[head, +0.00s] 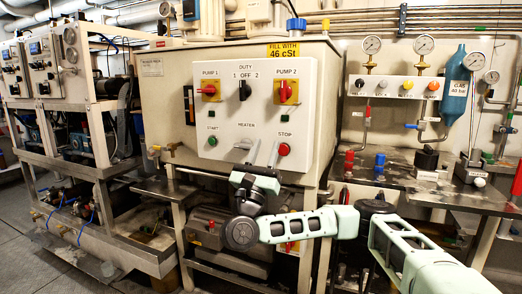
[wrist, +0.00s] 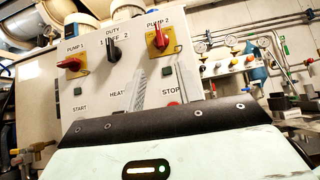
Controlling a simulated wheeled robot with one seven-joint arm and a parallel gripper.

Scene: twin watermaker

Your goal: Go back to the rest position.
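My gripper (head: 263,147) is in front of the lower part of a white control panel (head: 265,75). Its two fingers stand apart with nothing visible between them; the wrist view also shows the gripper (wrist: 164,72) open, fingers pointing up towards the panel. The panel has a red PUMP 1 switch (head: 209,90), a black DUTY knob (head: 244,90) and a red PUMP 2 switch (head: 286,92), both red ones on yellow plates. A green START button (head: 212,141) and a red STOP button (head: 284,149) sit lower. The fingers hide the area below the HEATER label. I cannot tell whether they touch the panel.
A metal rack with machinery (head: 90,130) stands at the left. At the right a bench (head: 455,192) carries valves, below gauges and a blue gas cylinder (head: 455,85). A motor-like unit (head: 225,232) sits under the panel cabinet. Floor (head: 25,265) shows at lower left.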

